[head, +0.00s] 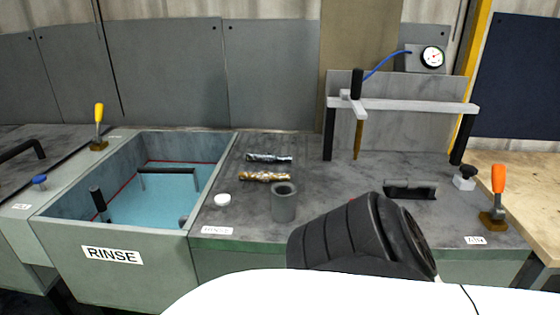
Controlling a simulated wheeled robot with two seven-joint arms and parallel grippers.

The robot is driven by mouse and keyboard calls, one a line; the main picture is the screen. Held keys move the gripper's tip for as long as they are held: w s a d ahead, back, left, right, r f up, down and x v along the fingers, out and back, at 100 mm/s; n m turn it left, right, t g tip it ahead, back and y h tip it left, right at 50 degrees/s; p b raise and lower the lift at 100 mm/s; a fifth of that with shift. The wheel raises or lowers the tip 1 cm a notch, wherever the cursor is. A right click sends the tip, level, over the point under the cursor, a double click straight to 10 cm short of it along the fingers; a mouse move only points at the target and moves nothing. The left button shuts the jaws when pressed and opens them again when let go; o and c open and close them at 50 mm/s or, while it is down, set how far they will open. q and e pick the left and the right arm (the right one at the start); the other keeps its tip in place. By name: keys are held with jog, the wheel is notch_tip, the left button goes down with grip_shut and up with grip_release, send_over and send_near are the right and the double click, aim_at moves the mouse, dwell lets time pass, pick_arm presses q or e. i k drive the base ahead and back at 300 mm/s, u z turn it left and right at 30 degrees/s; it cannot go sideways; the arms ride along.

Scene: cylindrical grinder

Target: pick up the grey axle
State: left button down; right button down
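A grey, shiny axle (269,157) lies on the dark bench top, just right of the rinse tank. It lies roughly left to right in the picture. A second, copper-brown axle (265,177) lies just in front of it, apart from it and nearly parallel. Neither of my grippers is in view. A black and white part of my own body fills the bottom middle and right and hides the bench's front edge there.
A grey hollow cylinder (284,202) stands in front of the axles, with a white round cap (222,200) to its left. The rinse tank (112,244) holds blue liquid. A gantry frame (410,105) with a hanging probe stands right. An orange-handled clamp (497,190) sits far right.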

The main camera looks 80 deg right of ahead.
aim_at(408, 183)
jog(key=u, duration=0.8)
jog(key=k, duration=2.55)
jog(key=z, duration=0.85)
